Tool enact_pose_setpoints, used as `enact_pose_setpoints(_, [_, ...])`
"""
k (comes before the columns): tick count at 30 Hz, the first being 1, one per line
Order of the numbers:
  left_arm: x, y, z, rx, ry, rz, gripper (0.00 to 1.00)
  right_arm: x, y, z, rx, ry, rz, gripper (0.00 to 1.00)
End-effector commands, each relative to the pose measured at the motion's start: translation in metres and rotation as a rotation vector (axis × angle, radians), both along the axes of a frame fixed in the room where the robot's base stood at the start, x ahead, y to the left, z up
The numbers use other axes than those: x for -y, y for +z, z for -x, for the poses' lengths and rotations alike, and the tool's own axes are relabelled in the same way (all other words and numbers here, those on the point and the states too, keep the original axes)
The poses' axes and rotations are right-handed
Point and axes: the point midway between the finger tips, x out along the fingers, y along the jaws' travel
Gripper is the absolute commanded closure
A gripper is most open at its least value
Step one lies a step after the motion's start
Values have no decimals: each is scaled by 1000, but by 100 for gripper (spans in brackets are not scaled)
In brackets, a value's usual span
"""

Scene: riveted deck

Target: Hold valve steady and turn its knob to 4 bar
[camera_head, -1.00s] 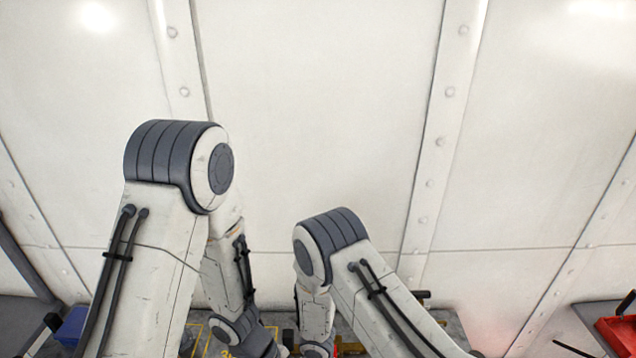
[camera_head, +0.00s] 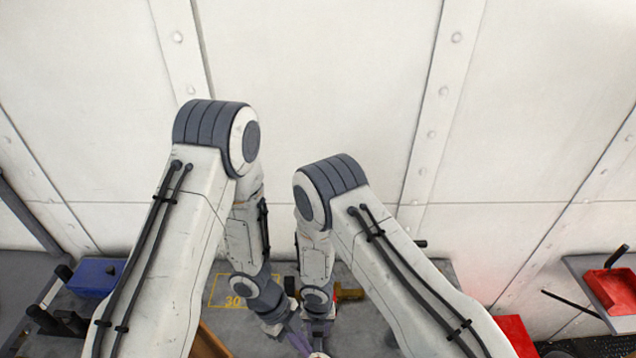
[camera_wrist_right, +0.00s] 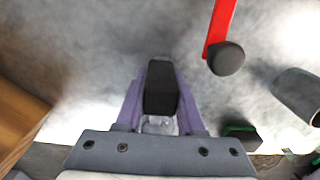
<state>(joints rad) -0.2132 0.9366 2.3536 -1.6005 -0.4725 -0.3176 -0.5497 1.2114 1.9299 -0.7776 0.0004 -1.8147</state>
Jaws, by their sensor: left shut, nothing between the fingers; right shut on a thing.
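My right gripper (camera_wrist_right: 160,92) has purple fingers closed around a black part (camera_wrist_right: 161,94) in the right wrist view, with a pale grey piece (camera_wrist_right: 158,125) nearer the palm. I cannot tell for sure whether these belong to the valve. The two grippers are close together. The knob's scale and pointer cannot be read.
A grey bench carries a yellow-outlined area marked 30 (camera_head: 233,301), a blue bin (camera_head: 96,277), a brown wooden piece (camera_head: 208,343) and a brass-coloured part (camera_head: 348,293). A red bar with a black end (camera_wrist_right: 222,30) and a grey cylinder (camera_wrist_right: 298,95) lie right. A red tray (camera_head: 612,290) is far right.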

Motion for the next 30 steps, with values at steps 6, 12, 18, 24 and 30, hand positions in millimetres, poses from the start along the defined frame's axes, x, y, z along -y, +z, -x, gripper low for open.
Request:
enact_pose_setpoints(6, [0,0,0,0,0,0,100,0,0,0,0,-1,1,100])
enact_pose_setpoints(12, [0,0,0,0,0,0,100,0,0,0,0,-1,1,100])
enact_pose_setpoints(18, [2,0,2,0,1,0,100,0,0,0,0,-1,0,100])
enact_pose_setpoints(24, [3,0,4,0,0,0,100,0,0,0,1,-1,0,100])
enact_pose_setpoints(30, [5,0,6,-1,0,1,100,0,0,0,1,-1,0,100])
